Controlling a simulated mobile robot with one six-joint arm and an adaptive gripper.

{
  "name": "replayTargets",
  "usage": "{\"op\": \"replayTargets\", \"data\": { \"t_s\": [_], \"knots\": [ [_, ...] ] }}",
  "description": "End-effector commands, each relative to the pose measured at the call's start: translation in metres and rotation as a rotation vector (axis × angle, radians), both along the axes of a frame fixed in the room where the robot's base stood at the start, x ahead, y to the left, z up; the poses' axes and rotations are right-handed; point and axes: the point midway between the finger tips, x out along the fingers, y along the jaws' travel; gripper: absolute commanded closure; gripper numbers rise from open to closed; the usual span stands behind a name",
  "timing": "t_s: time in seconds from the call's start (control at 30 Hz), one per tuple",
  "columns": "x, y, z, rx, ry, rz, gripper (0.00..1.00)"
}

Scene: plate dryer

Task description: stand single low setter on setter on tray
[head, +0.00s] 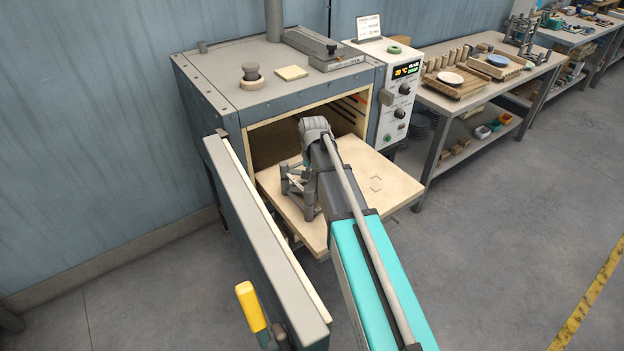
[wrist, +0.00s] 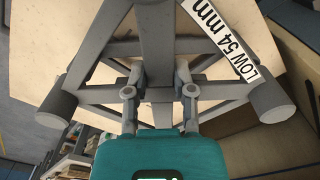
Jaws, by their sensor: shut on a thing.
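A grey setter (wrist: 237,92) with bars, round posts and a white "LOW 54 mm" label fills the upper wrist view. My gripper (wrist: 159,78) is shut on this low setter by a bar near its middle. In the head view grey setter parts (head: 290,187) show over the left side of the pale tray (head: 385,192), left of my arm. My arm hides the fingertips there. I cannot tell whether a second setter is under the held one, or whether the two touch. The tray also shows in the wrist view (wrist: 110,22).
The tray sticks out of the open dryer (head: 215,98). The dryer door (head: 262,245) stands open on the left, close to the tray. Corner marks show on the tray's bare right part. A bench (head: 450,100) with plates and blocks stands at the right.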

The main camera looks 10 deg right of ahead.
Motion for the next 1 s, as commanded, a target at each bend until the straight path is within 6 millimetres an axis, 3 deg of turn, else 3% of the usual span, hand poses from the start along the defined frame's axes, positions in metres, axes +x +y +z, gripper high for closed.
{"op": "replayTargets", "data": {
  "t_s": [0.57, 0.6, 0.73, 1.0],
  "knots": [
    [0.0, -0.001, -0.011, 0.0, 0.0, -0.001, 1.0],
    [0.0, -0.001, -0.01, 0.0, 0.0, -0.001, 0.6],
    [0.0, -0.001, -0.01, 0.0, 0.0, -0.001, 0.36],
    [0.0, -0.001, -0.01, 0.0, 0.0, -0.001, 0.33]
  ]
}}
